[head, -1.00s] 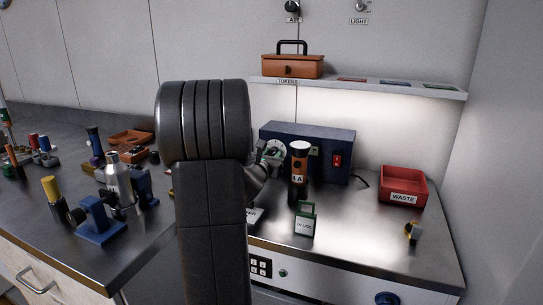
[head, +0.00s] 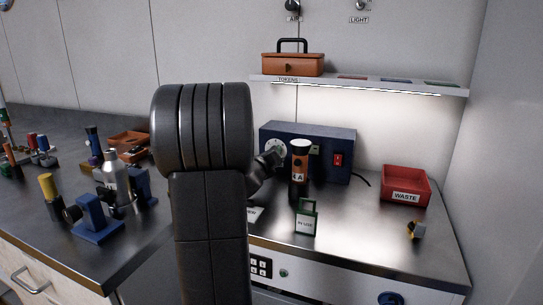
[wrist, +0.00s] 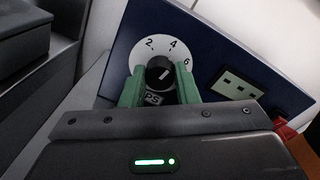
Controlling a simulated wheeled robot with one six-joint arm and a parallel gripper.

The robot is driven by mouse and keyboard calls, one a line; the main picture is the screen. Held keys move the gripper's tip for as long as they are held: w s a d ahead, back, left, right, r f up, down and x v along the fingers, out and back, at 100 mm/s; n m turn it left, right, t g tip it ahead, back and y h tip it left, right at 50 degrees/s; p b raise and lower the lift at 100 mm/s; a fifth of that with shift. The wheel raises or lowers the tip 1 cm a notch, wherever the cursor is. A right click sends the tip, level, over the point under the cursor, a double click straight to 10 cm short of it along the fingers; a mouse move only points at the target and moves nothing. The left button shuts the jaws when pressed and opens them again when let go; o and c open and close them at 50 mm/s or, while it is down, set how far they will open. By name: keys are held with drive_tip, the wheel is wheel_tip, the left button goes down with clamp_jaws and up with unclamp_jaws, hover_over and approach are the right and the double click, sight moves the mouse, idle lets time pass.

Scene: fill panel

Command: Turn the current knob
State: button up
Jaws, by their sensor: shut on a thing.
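The current knob (wrist: 160,72) is a small black knob with a white line, in the middle of a white dial (wrist: 150,42) numbered 2, 4 and 6. It sits on the front of a dark blue box (head: 325,142) at the back of the bench. My gripper (wrist: 159,75) has its green fingers shut on the knob, one on each side. The knob's line seems tilted to the upper right, but its exact reading is unclear. In the head view my wrist partly covers the dial (head: 276,146). A black and orange cylinder labelled "4 A" (head: 299,172) stands close beside my wrist.
A red switch (head: 337,160) is on the box's right side. A small green-framed sign (head: 306,218) stands in front, and a red WASTE bin (head: 405,186) at right. A shelf (head: 360,86) carries an orange toolbox (head: 292,65). Blue fixtures (head: 98,220) stand at left.

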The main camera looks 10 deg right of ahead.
drive_tip(key=shift+n, duration=1.1)
drive_tip(key=o, duration=1)
drive_tip(key=shift+s+a, duration=0.1)
drive_tip(key=v, duration=1.3)
drive_tip(key=shift+s+a, duration=0.2)
drive_tip(key=shift+s, duration=0.05)
drive_tip(key=x, duration=1.4)
